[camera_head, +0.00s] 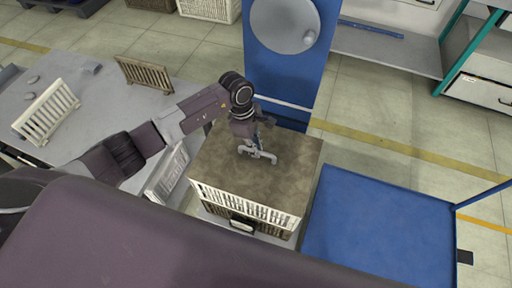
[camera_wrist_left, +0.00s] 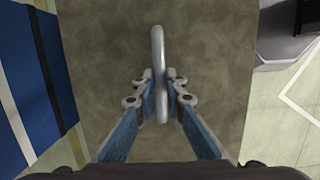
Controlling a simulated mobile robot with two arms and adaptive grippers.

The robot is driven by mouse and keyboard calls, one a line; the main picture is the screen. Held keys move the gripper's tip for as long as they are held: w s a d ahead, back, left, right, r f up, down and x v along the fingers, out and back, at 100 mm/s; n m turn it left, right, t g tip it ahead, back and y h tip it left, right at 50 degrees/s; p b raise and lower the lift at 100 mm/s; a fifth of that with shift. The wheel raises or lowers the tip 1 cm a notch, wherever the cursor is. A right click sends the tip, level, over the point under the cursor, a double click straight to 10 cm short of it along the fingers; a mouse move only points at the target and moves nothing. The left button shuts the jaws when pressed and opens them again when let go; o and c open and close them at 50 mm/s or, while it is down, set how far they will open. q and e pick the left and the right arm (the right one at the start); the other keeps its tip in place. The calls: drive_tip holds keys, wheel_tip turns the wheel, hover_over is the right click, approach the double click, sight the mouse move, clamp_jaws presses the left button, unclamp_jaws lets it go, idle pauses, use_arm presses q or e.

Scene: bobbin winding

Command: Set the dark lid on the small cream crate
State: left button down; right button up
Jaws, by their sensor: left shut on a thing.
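The dark lid (camera_head: 290,170) is a brown-grey mottled square with a pale bar handle (camera_head: 262,155) in its middle. It lies over the small cream crate (camera_head: 245,206), whose slatted side shows below the lid's front edge. From the head view I cannot tell whether the lid fully rests on the crate. My left gripper (camera_head: 257,146) comes down from above and is shut on the handle. In the left wrist view the fingers (camera_wrist_left: 160,90) stand on both sides of the handle (camera_wrist_left: 159,60), with the lid (camera_wrist_left: 205,40) beneath. My right gripper is not in view.
A grey table (camera_head: 100,110) with slatted cream (camera_head: 46,112) and brown (camera_head: 144,74) panels stands at the left. A blue platform (camera_head: 380,230) is right of the crate. A blue column (camera_head: 290,70) with a grey disc stands behind. Open floor (camera_head: 380,110) lies at the back right.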

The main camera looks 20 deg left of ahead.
use_arm(q)
drive_tip(key=c, duration=1.9)
unclamp_jaws()
drive_tip(key=shift+v, duration=4)
